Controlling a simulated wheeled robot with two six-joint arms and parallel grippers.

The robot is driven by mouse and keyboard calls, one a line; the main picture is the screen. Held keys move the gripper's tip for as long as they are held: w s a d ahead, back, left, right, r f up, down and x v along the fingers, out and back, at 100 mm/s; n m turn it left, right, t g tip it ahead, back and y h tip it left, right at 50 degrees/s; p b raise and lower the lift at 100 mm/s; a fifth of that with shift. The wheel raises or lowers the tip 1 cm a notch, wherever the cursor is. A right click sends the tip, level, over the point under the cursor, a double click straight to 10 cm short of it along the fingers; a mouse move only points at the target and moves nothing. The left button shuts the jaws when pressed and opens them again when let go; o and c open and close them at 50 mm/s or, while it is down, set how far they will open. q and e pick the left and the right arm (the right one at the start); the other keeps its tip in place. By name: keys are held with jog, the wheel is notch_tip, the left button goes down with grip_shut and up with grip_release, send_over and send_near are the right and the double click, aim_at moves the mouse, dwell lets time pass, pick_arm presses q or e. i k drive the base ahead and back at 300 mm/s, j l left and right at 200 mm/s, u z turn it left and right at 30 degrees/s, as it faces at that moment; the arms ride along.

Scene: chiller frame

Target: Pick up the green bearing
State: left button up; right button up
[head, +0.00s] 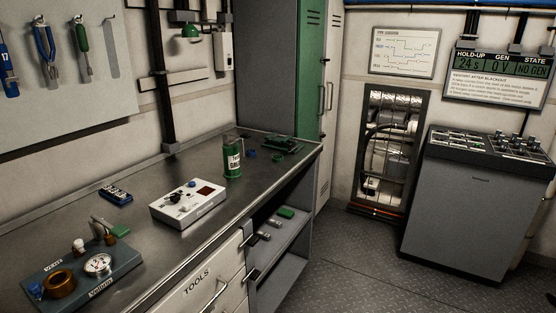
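No thing is clearly recognisable as a green bearing. Several small green things lie around the workbench (150,260). Another small green piece (120,231) shows near the bench's left end, by the grey-blue gauge tray. Each is too small to identify. Neither of my grippers is in view.
A gauge tray (118,264) and a dark handheld device (115,194) are further left. A grey console (465,207) stands right. The floor (365,262) between is clear.

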aim_at(277, 158)
jog(key=i+l+u, duration=0.15)
jog(key=i+l, duration=1)
